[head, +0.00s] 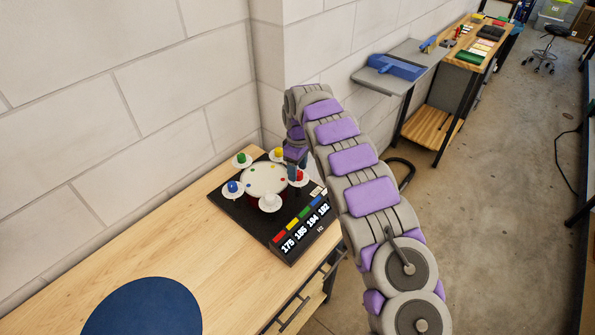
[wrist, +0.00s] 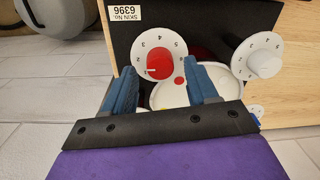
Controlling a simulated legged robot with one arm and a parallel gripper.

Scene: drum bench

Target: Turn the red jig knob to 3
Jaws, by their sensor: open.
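The red jig knob (head: 298,176) sits on a white dial on the right side of the drum in the head view. In the wrist view the red knob (wrist: 159,64) is in the centre, on a white dial (wrist: 142,51) with small printed numerals. A pale mark on the knob points toward the lower left part of its dial; the exact number is unclear. My gripper (wrist: 162,72) is open, with one blue finger on each side of the knob's lower part. Contact cannot be told. In the head view my gripper (head: 292,167) is partly hidden by my arm.
White (head: 269,202), blue (head: 233,187), green (head: 241,158) and yellow (head: 279,153) knobs surround the drum (head: 264,180) on a black board (head: 232,213). A wall stands behind. A blue round mat (head: 143,308) lies on the bench.

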